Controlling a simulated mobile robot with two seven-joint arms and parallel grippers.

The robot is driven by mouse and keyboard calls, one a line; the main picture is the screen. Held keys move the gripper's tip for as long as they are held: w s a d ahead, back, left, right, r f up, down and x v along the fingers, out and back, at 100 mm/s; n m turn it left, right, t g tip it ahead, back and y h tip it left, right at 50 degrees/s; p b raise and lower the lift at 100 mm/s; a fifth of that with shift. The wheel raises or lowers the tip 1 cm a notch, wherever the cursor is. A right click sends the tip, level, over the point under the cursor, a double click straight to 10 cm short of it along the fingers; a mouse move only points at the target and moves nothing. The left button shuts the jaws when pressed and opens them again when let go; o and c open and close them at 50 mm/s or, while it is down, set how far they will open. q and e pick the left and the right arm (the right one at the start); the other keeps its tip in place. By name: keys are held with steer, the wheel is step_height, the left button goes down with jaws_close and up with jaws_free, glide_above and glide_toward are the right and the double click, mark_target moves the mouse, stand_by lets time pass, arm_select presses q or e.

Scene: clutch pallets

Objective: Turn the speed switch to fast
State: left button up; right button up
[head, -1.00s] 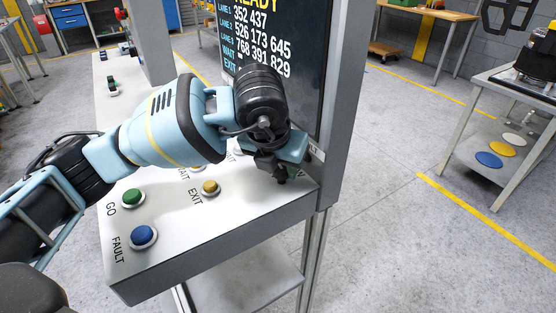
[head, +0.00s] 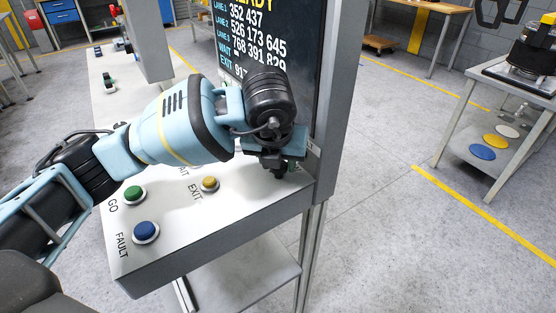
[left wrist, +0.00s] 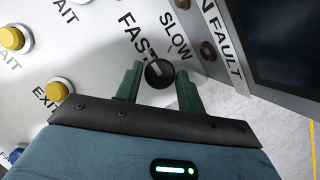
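The speed switch is a round black knob (left wrist: 159,74) on the white panel, beside the printed words FAST and SLOW in the left wrist view. A pale mark shows on its upper left side, toward the FAST label. My left gripper (left wrist: 160,80) has its two green fingers parted, one on each side of the knob, with narrow gaps seen between them and it. In the head view my left gripper (head: 281,168) points down at the panel's right end and hides the knob. My right gripper is in neither view.
The panel (head: 215,225) also carries a green GO button (head: 134,194), a blue FAULT button (head: 145,231) and a yellow EXIT button (head: 209,183). A dark display (head: 270,50) stands close behind the gripper. A small red-brown lamp (left wrist: 208,51) is near the knob.

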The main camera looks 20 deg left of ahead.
arm_select(q)
steer(key=shift+o, duration=1.4)
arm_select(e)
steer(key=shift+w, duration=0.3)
arm_select(q)
steer(key=v, duration=0.7)
steer(key=shift+r, duration=0.4)
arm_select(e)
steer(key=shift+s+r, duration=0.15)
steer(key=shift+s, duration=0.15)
arm_select(q)
steer(key=shift+s, duration=0.15)
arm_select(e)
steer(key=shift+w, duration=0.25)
